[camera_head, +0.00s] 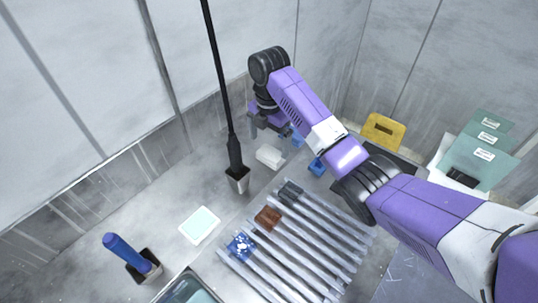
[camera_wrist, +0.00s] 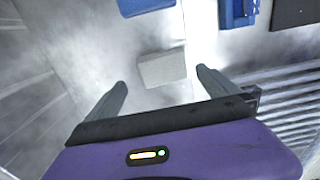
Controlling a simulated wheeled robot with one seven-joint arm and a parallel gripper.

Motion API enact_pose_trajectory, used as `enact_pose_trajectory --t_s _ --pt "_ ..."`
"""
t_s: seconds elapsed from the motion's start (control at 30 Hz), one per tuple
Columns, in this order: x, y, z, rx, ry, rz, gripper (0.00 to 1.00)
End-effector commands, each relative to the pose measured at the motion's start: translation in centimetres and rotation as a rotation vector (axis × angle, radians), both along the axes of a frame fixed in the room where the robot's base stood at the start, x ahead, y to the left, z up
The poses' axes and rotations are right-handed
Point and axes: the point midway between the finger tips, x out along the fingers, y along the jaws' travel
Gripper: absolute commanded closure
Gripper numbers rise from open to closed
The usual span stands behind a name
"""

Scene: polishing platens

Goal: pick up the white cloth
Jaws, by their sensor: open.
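The white cloth (camera_head: 269,156) appears as a small pale folded block lying flat on the grey surface, just right of the black pole. In the wrist view the white cloth (camera_wrist: 162,70) lies beyond and between my two fingertips, with bare surface around it. My gripper (camera_head: 270,130) is above and slightly behind the cloth in the head view, its fingers pointing down. In the wrist view my gripper (camera_wrist: 161,78) has its fingers spread apart with nothing held between them. I cannot tell the exact height of the fingertips above the cloth.
A black pole (camera_head: 233,150) stands left of the cloth. A slatted rack (camera_head: 300,245) holds a brown block (camera_head: 268,217), a dark block (camera_head: 291,192) and a speckled blue block (camera_head: 241,246). Blue pieces (camera_head: 317,166) lie right of the cloth. A pale tile (camera_head: 200,225) lies front left.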

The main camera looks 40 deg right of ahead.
Motion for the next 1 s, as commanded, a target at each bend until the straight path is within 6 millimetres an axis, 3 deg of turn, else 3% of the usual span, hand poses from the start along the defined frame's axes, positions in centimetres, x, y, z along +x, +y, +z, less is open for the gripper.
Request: enact_pose_trajectory --t_s 0.3,0.63,0.93,1.0 --pt "-0.5 -0.2 -4.1 0.000 0.003 0.000 0.00" --pt "-0.4 -0.2 -4.8 0.000 0.001 0.001 0.00" --pt "-0.4 -0.3 -4.8 0.000 0.001 0.001 0.59" --pt "-0.4 -0.3 -4.8 0.000 0.001 0.001 0.61"
